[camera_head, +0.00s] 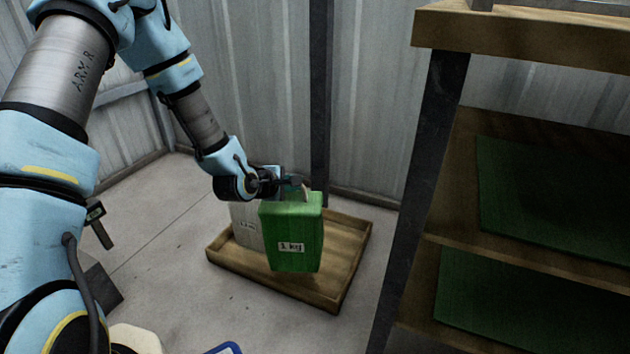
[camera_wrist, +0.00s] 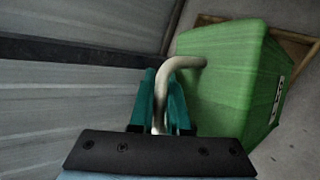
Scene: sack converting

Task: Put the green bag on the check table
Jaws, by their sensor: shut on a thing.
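The green bag (camera_head: 291,232) is a boxy green sack with a "1 kg" label and a pale loop handle on top. My gripper (camera_head: 292,183) is at the top of the bag. In the wrist view, the teal fingers of my gripper (camera_wrist: 160,105) are shut on the pale handle (camera_wrist: 180,66), with the green bag (camera_wrist: 225,85) hanging to the right. The bag appears to be over the wooden tray; the head view does not clearly show whether its base touches. No table named as the check table can be made out for certain.
A pale labelled bag (camera_head: 246,226) stands in the wooden tray (camera_head: 345,272) behind the green bag. At right is a wooden rack (camera_head: 450,245) with a dark post and green mats (camera_head: 555,195) on its shelves. Corrugated walls close the back.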

